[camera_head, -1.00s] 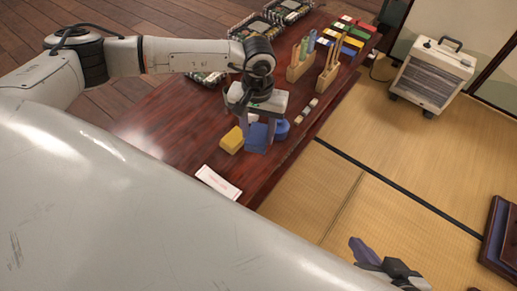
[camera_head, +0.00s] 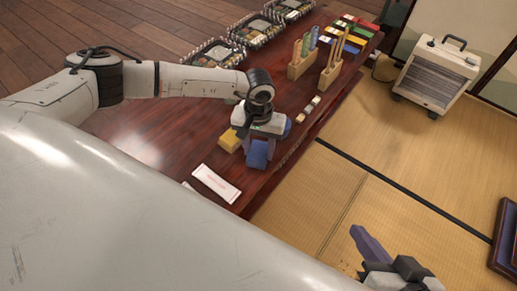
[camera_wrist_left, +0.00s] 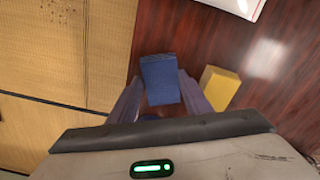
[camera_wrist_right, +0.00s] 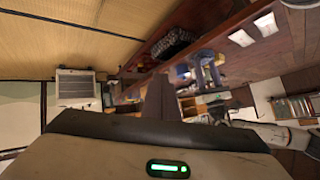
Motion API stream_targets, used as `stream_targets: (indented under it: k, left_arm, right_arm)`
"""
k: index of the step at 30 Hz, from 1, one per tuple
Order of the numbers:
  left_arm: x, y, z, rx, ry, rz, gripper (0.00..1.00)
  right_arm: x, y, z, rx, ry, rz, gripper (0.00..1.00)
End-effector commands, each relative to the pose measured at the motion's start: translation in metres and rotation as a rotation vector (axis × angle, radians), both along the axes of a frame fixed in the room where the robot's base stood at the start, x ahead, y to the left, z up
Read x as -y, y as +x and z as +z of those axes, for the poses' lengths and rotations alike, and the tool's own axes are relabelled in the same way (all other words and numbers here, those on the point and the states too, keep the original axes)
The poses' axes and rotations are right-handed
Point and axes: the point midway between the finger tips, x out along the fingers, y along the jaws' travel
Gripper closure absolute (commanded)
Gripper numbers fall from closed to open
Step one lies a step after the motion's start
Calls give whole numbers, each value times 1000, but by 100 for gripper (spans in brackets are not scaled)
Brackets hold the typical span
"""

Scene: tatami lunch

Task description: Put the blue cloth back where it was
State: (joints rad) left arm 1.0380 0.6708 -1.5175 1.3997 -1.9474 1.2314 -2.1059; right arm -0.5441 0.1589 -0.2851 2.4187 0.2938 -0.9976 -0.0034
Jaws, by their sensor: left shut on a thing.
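The blue cloth (camera_head: 257,155), a folded block shape, is between the fingers of my left gripper (camera_head: 258,148), over the near end of the dark red table (camera_head: 150,150). In the left wrist view the cloth (camera_wrist_left: 160,80) sits between both fingertips (camera_wrist_left: 160,92), which are shut on it. Whether it touches the table is hard to tell. A yellow block (camera_head: 229,141) lies just left of it; it also shows in the left wrist view (camera_wrist_left: 220,88). My right gripper (camera_head: 372,248) is low over the tatami; its fingers look together and empty in the right wrist view (camera_wrist_right: 158,95).
A white paper strip (camera_head: 216,184) lies near the table's front edge. A blue item (camera_head: 287,129) is partly hidden behind my left gripper. Wooden holders (camera_head: 301,66) and several trays (camera_head: 222,51) stand farther back. A heater (camera_head: 438,75) stands on the tatami (camera_head: 320,200).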

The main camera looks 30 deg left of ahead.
Motion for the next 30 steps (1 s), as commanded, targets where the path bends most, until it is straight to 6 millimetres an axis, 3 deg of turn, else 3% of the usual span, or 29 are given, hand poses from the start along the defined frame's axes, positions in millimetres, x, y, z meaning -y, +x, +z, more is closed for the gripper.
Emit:
stream_targets:
  k: [5,6,9,20,26,30]
  left_arm:
    - [0,0,-3,0,0,0,73]
    - [0,0,-3,0,0,1,54]
    - [0,0,-2,0,0,1,37]
    - [0,0,3,0,0,1,37]
    - [0,1,35,2,-1,1,37]
    - [0,1,67,2,0,0,37]
  right_arm:
    - [0,0,-3,-2,2,1,100]
    - [-1,0,-2,-1,6,1,100]
    - [-1,-1,-1,0,7,1,100]
    - [0,0,4,3,3,1,100]
    - [4,-2,4,-14,-34,1,100]
    - [11,-6,-10,-58,-80,3,100]
